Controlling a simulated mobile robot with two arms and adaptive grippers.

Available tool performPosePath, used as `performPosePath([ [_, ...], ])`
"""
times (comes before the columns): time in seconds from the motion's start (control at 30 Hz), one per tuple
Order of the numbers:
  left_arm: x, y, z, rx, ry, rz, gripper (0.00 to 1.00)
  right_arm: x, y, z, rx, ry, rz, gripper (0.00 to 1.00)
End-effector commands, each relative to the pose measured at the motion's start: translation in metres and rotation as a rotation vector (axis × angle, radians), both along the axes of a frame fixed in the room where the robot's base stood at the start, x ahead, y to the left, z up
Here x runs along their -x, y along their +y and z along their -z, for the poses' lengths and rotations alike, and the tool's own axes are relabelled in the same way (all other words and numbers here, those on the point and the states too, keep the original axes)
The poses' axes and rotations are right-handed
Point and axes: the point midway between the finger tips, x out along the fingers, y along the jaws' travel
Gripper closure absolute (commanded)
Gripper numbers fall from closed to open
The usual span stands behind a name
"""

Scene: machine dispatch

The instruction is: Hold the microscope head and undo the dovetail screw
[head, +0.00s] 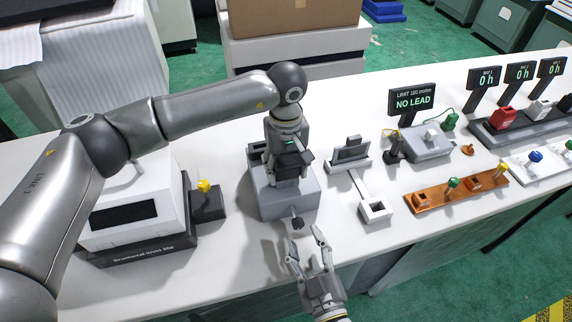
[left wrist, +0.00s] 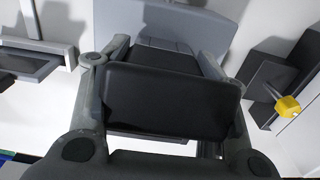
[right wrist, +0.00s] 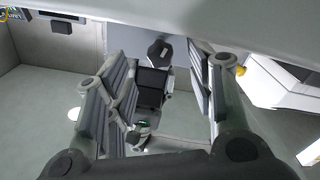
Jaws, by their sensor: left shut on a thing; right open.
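The microscope head is a dark block (head: 290,163) over the grey stand (head: 285,202). My left gripper (head: 288,158) is shut on it from above; the black block fills the space between the fingers in the left wrist view (left wrist: 170,97). The dovetail screw appears as a small dark knob (head: 297,222) on a short shaft at the front of the stand. My right gripper (head: 306,244) is open and empty in front of the knob, apart from it. In the right wrist view a black round knob (right wrist: 158,50) shows between the open fingers.
A white balance (head: 135,212) with a yellow-knobbed dark block (head: 205,200) stands left of the stand. A grey cradle with a white square frame (head: 376,209) lies to the right. Farther right are an orange tray (head: 425,201) and a "NO LEAD" display (head: 413,102). The table front is clear.

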Motion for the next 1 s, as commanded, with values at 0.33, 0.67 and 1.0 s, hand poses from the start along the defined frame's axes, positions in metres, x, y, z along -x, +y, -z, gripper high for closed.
performPosePath([
  [0.33,0.000,0.000,-0.001,0.001,-0.001,0.000,0.80,0.005,-0.001,0.001,-0.187,0.060,-0.003,0.53],
  [0.67,0.000,0.000,-0.001,0.001,-0.001,0.000,0.80,0.001,0.000,0.001,-0.446,0.144,0.000,0.53],
  [1.0,0.000,0.000,-0.001,0.001,-0.001,0.000,0.80,-0.031,0.010,0.001,-0.444,0.142,0.000,0.53],
])
